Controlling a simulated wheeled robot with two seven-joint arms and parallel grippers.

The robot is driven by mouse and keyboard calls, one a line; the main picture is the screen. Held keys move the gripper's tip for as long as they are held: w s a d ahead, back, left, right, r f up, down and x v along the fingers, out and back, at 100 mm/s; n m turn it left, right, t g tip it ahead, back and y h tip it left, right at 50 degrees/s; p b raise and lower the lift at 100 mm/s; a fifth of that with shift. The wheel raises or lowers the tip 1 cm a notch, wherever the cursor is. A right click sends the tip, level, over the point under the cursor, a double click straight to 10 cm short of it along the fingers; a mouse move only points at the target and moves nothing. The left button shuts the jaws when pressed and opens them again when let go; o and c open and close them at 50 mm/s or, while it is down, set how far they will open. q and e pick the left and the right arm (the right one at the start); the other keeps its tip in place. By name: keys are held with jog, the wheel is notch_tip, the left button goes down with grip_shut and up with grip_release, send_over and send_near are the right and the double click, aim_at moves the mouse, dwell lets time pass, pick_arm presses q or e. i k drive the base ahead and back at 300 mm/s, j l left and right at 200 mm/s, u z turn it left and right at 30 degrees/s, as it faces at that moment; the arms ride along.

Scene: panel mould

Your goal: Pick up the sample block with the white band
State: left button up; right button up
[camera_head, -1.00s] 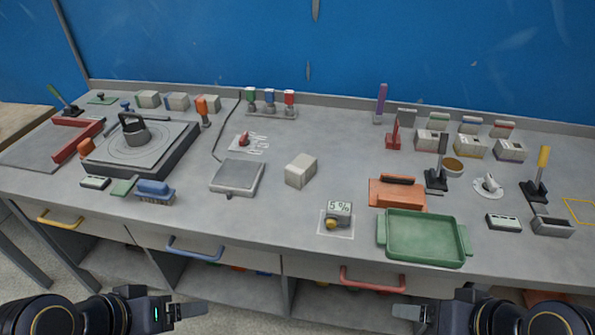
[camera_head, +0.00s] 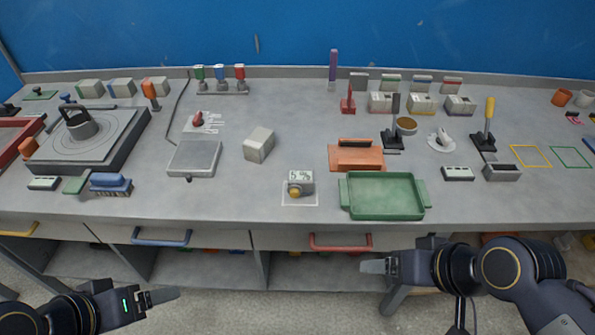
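A pale grey-white block (camera_head: 259,144) sits alone near the middle of the bench; no separate white band can be made out on it. At the back left stand blocks with a green side (camera_head: 90,88), a blue side (camera_head: 122,87) and an orange side (camera_head: 155,86). At the back right stand pale blocks: one (camera_head: 382,102) whose band colour I cannot tell, one with a yellow band (camera_head: 421,104) and one darker-marked (camera_head: 459,105). My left gripper (camera_head: 160,296) and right gripper (camera_head: 375,266) are in front of the bench, away from every block, with no object visible in them.
A grey plate (camera_head: 194,158) lies left of the central block. Drawer handles (camera_head: 340,242) project from the bench front.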

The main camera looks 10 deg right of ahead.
aim_at(259, 144)
jog(key=i+j+u, duration=0.1)
jog(key=i+j, duration=0.15)
jog(key=j, duration=0.25)
jog(key=i+j, duration=0.3)
jog(key=j, duration=0.15)
jog(key=i+j+u, duration=0.15)
jog(key=i+j, duration=0.15)
jog(key=j, duration=0.15)
